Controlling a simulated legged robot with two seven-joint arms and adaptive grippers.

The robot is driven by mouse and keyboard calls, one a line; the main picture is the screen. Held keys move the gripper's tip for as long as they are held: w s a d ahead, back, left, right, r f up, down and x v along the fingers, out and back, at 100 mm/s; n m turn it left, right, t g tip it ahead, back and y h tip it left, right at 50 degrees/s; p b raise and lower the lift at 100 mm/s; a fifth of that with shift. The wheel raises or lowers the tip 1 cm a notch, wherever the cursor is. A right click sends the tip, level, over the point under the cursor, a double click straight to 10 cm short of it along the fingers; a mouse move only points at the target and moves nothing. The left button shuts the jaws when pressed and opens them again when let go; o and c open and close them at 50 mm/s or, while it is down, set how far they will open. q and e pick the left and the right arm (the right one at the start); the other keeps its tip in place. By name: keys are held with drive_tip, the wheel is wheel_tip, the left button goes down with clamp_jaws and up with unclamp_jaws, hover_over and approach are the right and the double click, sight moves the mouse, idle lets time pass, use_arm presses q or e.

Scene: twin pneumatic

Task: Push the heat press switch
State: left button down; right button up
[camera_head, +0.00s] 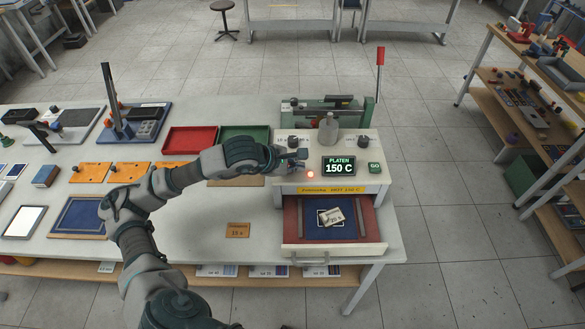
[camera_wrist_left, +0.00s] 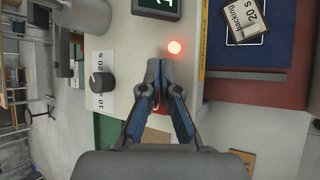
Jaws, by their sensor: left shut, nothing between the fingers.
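The heat press (camera_head: 335,187) is a white box with a dark display (camera_head: 339,167) reading "PLATEN 150 C". A small light (camera_head: 310,174) glows red on its front panel and also shows in the wrist view (camera_wrist_left: 174,47). My left gripper (camera_head: 299,162) is over the left part of this panel, left of the display. In the wrist view its fingers (camera_wrist_left: 156,70) are shut and empty. A red patch (camera_wrist_left: 160,108), perhaps the switch, shows between the finger links, mostly hidden. I cannot tell whether the fingers touch it. My right gripper is out of view.
An open drawer (camera_head: 375,249) below the panel holds a blue pad (camera_head: 330,232) with a card on it. A green GO button (camera_head: 375,168) and dark knobs (camera_head: 363,141) are on the press. Red (camera_head: 190,140) and green trays lie left.

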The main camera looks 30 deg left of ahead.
use_arm(q)
drive_tip(key=shift+d, duration=0.25)
drive_tip(key=shift+w+a+f, duration=0.1)
drive_tip(key=shift+a+f, duration=0.1)
drive_tip(key=shift+a, duration=0.4)
drive_tip(key=shift+a+f, duration=0.2)
drive_tip(key=shift+a, duration=0.5)
drive_tip(key=shift+s+r, duration=0.1)
drive_tip(key=shift+s, duration=0.1)
drive_tip(key=shift+d+r+b, duration=0.2)
drive_tip(key=shift+r+b, duration=0.15)
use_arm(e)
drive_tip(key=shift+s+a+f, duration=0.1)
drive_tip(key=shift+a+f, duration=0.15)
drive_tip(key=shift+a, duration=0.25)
use_arm(q)
drive_tip(key=shift+a, duration=0.1)
